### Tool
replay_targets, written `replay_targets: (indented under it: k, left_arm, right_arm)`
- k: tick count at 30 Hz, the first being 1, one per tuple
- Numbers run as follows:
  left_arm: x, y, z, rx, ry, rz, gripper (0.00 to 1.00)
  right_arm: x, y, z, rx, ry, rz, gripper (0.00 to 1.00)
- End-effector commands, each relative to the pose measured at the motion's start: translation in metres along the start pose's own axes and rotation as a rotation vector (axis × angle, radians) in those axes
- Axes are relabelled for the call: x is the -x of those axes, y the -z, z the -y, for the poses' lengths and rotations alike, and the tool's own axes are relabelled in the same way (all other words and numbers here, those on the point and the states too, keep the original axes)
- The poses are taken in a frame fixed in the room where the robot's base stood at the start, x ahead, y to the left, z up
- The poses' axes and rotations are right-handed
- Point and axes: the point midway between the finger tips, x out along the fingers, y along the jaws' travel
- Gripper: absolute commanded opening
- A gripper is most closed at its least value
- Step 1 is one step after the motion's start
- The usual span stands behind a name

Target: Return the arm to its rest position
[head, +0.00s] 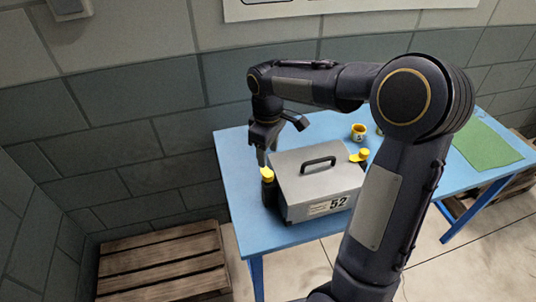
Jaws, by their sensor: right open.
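My right arm comes in from the right and bends over the blue table (235,155). My right gripper (263,160) points down near the table's left part and is open, with nothing visibly held. My left gripper is not in view.
A yellow cup (358,132) stands behind the case, and another yellow-topped item (360,155) shows at its right, partly hidden. A green mat (484,145) lies at the table's right. A wooden pallet (163,262) is on the floor at left. A block wall (120,110) rises behind.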

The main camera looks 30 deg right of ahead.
Motion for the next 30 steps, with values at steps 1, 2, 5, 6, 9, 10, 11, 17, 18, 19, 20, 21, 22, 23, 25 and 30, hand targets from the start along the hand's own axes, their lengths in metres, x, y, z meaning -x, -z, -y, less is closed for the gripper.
replay_targets:
  k: [1, 2, 5, 6, 9, 10, 11, 17, 18, 19, 20, 21, 22, 23, 25, 30]
  left_arm:
    - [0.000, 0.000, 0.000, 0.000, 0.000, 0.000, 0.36]
    - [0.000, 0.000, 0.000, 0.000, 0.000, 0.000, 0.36]
    - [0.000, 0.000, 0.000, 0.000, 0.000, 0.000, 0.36]
    - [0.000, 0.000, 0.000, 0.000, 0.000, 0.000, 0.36]
    - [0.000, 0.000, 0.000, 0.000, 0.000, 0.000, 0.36]
    - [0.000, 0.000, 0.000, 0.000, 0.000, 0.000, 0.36]
    - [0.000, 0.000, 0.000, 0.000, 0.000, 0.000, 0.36]
    - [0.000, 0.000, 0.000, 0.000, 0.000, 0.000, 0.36]
    - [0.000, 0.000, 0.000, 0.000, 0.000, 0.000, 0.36]
    - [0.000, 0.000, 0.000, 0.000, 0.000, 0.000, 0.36]
    - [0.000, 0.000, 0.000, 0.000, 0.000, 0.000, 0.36]
    - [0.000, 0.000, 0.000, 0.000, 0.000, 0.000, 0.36]
    - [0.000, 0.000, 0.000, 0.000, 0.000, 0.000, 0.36]
    - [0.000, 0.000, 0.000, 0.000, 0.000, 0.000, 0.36]
    - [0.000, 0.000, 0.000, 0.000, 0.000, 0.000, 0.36]
    - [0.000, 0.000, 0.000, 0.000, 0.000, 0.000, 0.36]
  right_arm:
    - [0.000, 0.000, 0.000, 0.000, 0.000, 0.000, 0.49]
    - [0.000, 0.000, 0.000, 0.000, 0.000, 0.000, 0.49]
    - [0.000, 0.000, 0.000, 0.000, 0.000, 0.000, 0.49]
    - [0.000, 0.000, 0.000, 0.000, 0.000, 0.000, 0.49]
    - [0.000, 0.000, 0.000, 0.000, 0.000, 0.000, 0.49]
    - [0.000, 0.000, 0.000, 0.000, 0.000, 0.000, 0.49]
    - [0.000, 0.000, 0.000, 0.000, 0.000, -0.001, 0.49]
    - [0.019, -0.022, 0.017, -0.077, 0.009, -0.069, 0.49]
    - [0.026, -0.032, 0.026, -0.114, 0.015, -0.102, 0.49]
    - [0.031, -0.041, 0.034, -0.145, 0.020, -0.128, 0.49]
    - [0.036, -0.050, 0.042, -0.180, 0.028, -0.157, 0.49]
    - [0.041, -0.063, 0.055, -0.228, 0.040, -0.197, 0.49]
    - [0.044, -0.072, 0.065, -0.266, 0.051, -0.228, 0.49]
    - [0.047, -0.081, 0.075, -0.303, 0.061, -0.259, 0.49]
    - [0.049, -0.100, 0.098, -0.389, 0.090, -0.329, 0.49]
    - [0.041, -0.133, 0.147, -0.568, 0.163, -0.472, 0.49]
